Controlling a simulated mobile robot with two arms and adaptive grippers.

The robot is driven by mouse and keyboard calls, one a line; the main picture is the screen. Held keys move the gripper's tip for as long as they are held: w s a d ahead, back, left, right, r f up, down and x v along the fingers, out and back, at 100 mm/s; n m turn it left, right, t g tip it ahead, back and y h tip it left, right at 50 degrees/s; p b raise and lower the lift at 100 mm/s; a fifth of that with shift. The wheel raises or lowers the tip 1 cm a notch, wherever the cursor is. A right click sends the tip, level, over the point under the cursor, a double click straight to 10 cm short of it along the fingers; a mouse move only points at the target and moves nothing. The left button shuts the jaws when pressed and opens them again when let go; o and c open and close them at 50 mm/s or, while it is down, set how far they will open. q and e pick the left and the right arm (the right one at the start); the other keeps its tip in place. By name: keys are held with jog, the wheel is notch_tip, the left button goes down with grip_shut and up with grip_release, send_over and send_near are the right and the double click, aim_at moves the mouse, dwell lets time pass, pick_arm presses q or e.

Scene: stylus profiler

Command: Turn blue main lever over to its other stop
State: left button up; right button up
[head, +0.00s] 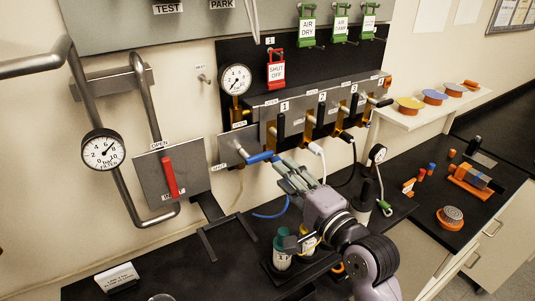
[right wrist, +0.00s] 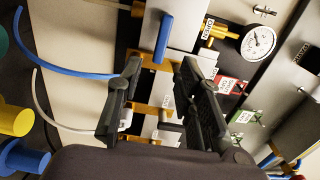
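My right gripper (head: 281,165) is just right of the lever in the head view. In the right wrist view, the blue lever (right wrist: 163,38) lies just beyond and between the fingertips of my open right gripper (right wrist: 161,66). Contact cannot be told. My left gripper is not in view.
A round gauge (head: 235,79) is above the lever, beside a red SHUT OFF tag (head: 276,69). Several black-handled valves line the manifold to the right. A blue hose (right wrist: 60,69) curves below. A red lever (head: 169,176) is on a left panel. Bottles (head: 281,254) stand on the dark bench.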

aim_at(266, 157)
jog(key=p+x, duration=0.2)
jog(key=x, duration=0.6)
jog(key=shift+c, duration=0.4)
grip_shut()
